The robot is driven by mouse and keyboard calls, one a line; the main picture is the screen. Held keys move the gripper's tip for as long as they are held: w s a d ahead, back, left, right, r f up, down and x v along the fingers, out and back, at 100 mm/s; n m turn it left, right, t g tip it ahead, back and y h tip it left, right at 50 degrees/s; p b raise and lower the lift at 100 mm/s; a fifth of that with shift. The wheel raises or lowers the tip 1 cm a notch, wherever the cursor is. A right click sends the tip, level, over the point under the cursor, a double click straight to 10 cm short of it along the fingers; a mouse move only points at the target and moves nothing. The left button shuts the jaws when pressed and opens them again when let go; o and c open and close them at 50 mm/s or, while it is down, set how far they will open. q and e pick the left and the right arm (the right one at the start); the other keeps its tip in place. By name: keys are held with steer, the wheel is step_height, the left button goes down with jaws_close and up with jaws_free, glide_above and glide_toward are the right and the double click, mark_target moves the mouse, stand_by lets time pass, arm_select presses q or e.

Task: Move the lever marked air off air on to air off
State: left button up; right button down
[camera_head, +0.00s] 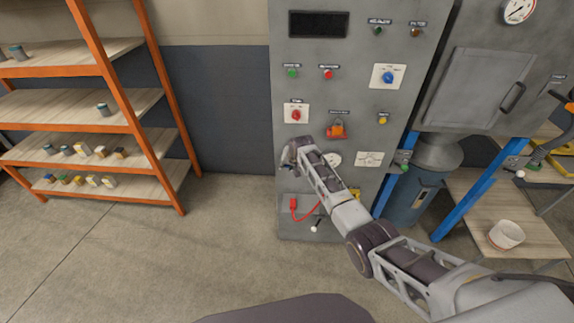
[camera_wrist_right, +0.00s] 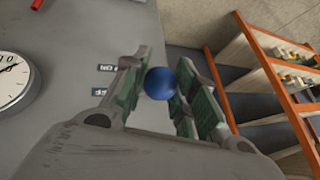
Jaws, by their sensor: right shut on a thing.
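The lever's round blue knob (camera_wrist_right: 160,84) shows in the right wrist view, between the two green-padded fingers of my right gripper (camera_wrist_right: 163,68). The gripper is shut on it. Two small dark labels (camera_wrist_right: 107,68) sit on the grey panel beside the fingers, partly covered and not fully readable. In the head view my right gripper (camera_head: 289,157) is at the left edge of the grey control cabinet (camera_head: 350,60), where it and my arm hide the lever. I cannot tell the lever's angle. My left gripper is not in view.
The cabinet front carries a red knob (camera_head: 296,115), a blue knob (camera_head: 388,77), an orange padlock (camera_head: 338,130) and a red plug (camera_head: 293,205) on a cable. A white gauge (camera_wrist_right: 12,78) is near the gripper. Orange shelving (camera_head: 110,75) stands left, with clear floor between.

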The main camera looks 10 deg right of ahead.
steer(key=shift+w+d+r, duration=0.1)
steer(key=shift+w+r, duration=0.15)
steer(key=shift+r, duration=0.15)
steer(key=c, duration=1.3)
jaws_free()
steer(key=shift+o, duration=1)
steer(key=shift+f, duration=0.15)
steer(key=shift+s, duration=0.1)
steer(key=shift+f, duration=0.1)
steer(key=shift+s+r, duration=0.2)
steer(key=v, duration=1.1)
steer(key=shift+r, duration=0.2)
steer(key=shift+s, duration=0.1)
